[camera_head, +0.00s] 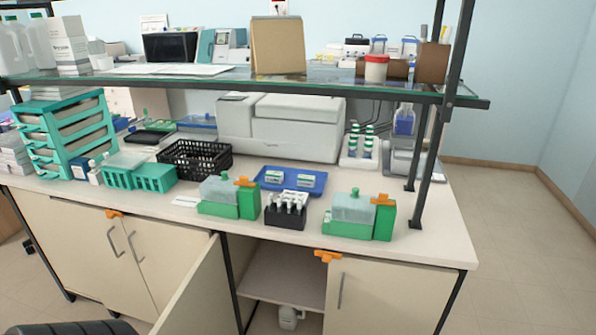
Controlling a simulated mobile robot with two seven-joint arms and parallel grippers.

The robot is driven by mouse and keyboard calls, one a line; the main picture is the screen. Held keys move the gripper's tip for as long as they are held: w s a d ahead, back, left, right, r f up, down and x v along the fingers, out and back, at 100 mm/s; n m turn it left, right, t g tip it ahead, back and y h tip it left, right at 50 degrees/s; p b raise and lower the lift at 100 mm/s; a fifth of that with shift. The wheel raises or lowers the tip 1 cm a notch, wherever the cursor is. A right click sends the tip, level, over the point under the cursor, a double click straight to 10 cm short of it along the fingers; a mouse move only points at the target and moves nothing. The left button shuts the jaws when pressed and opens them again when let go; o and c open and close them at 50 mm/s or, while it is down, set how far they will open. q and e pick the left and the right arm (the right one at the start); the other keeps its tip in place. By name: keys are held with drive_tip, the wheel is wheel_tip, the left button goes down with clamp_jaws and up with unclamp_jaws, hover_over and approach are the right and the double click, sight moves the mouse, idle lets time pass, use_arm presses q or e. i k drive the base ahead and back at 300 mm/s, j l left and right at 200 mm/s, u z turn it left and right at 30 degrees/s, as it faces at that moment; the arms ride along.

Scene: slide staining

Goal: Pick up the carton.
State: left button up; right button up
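A tan carton (278,46) stands upright on the glass shelf (215,80) above the bench, near the shelf's middle. It is the largest brown box in view. A smaller brown box (432,63) stands at the shelf's right end. A white box with printing (68,46) stands at the shelf's left end. I cannot tell from the view alone which of these the task calls the carton. Neither of my grippers shows, and nothing is touching any of these boxes.
A red-lidded jar (376,68) stands right of the tan carton. Below the shelf are a black basket (195,160), a blue tray (262,187), green staining units (335,228) and a white machine (280,125). A cabinet door (193,293) hangs open in front. Dark posts carry the shelf.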

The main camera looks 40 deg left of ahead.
sight(304, 181)
drive_tip(key=i+l+u, duration=0.1)
drive_tip(key=u, duration=0.4)
drive_tip(key=i+l+u, duration=0.15)
drive_tip(key=u, duration=0.35)
drive_tip(key=i+l+u, duration=0.15)
drive_tip(key=u, duration=0.3)
drive_tip(key=l+u, duration=0.35)
drive_tip(key=u, duration=0.15)
drive_tip(key=i+l+u, duration=0.1)
drive_tip(key=l+u, duration=0.15)
drive_tip(key=u, duration=0.25)
